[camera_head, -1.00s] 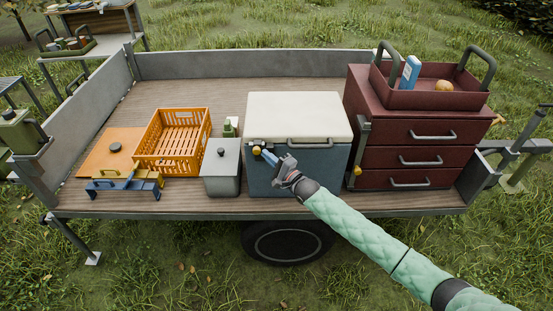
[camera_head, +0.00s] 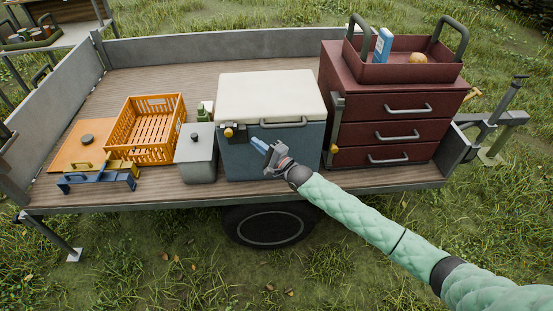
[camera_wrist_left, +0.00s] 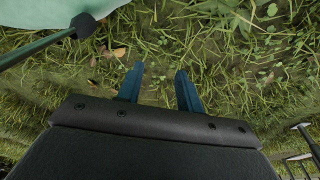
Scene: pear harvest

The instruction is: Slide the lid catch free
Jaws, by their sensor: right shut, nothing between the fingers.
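The cool box (camera_head: 270,153) has blue-grey sides and a closed cream lid (camera_head: 270,97). Its lid catch, a dark plate with a yellow knob (camera_head: 229,133), sits at the upper left of the front face. My right gripper (camera_head: 256,143) is shut and empty in front of that face. Its blue fingertips point up and left, just right of the catch and apart from the knob. My left gripper (camera_wrist_left: 158,72) shows only in the left wrist view, its two blue fingers apart over grass with nothing between them.
A grey lidded box (camera_head: 196,166) and an orange crate (camera_head: 178,130) stand left of the cool box. A dark red drawer cabinet (camera_head: 365,100) stands close on its right. The trailer's front edge (camera_head: 120,204) runs below; grass lies beyond.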

